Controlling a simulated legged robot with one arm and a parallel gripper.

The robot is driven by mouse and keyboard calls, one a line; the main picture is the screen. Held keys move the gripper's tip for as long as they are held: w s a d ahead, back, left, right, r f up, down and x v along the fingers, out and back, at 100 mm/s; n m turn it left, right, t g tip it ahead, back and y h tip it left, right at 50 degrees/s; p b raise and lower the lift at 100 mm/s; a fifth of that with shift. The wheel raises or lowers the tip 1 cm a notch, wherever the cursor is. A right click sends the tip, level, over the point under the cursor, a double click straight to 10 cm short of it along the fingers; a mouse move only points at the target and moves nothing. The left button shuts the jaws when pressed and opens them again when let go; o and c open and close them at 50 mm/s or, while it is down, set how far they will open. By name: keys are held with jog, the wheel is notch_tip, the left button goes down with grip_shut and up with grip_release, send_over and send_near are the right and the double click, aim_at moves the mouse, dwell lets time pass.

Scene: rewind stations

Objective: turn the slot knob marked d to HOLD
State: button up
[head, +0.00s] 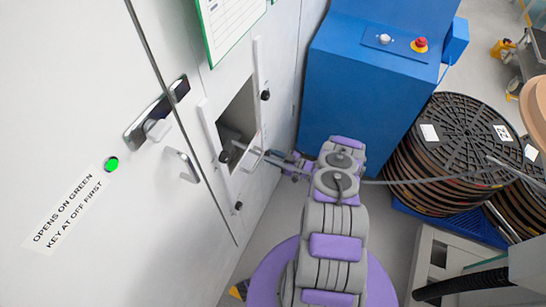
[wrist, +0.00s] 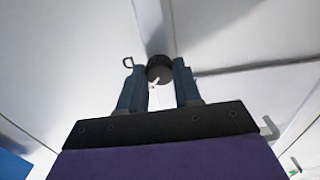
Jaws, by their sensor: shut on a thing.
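A dark round knob (wrist: 160,70) with a small white pointer mark shows in the wrist view, between the two blue fingers of my gripper (wrist: 159,77). The fingers are shut on its sides. No letter or HOLD label is readable there. In the head view, my arm reaches left to the cabinet, with my gripper (head: 274,159) at the lower right of a square opening (head: 238,118). Other small black knobs sit around the opening, one at the upper right (head: 265,95), one at the lower left (head: 224,157) and one below (head: 239,205). Their markings are too small to read.
The white cabinet (head: 75,110) has a latch handle (head: 157,120), a green light (head: 111,164) and a pull handle (head: 183,166). A blue cabinet (head: 365,100) with a red stop button (head: 420,44) stands behind my arm. Stacked cable reels (head: 455,150) stand at right.

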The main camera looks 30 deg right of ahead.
jog(key=shift+d, duration=0.1)
jog(key=c, duration=0.4)
jog(key=shift+n, duration=0.3)
jog(key=shift+s+f+n+b, duration=0.1)
jog(key=shift+n+b, duration=0.3)
jog(key=shift+n, duration=3.9)
jog(key=shift+s+f+n+b, duration=0.1)
jog(key=shift+n+b, duration=0.3)
jog(key=shift+n, duration=3.9)
jog(key=o, duration=1)
jog(key=shift+w+r, duration=0.1)
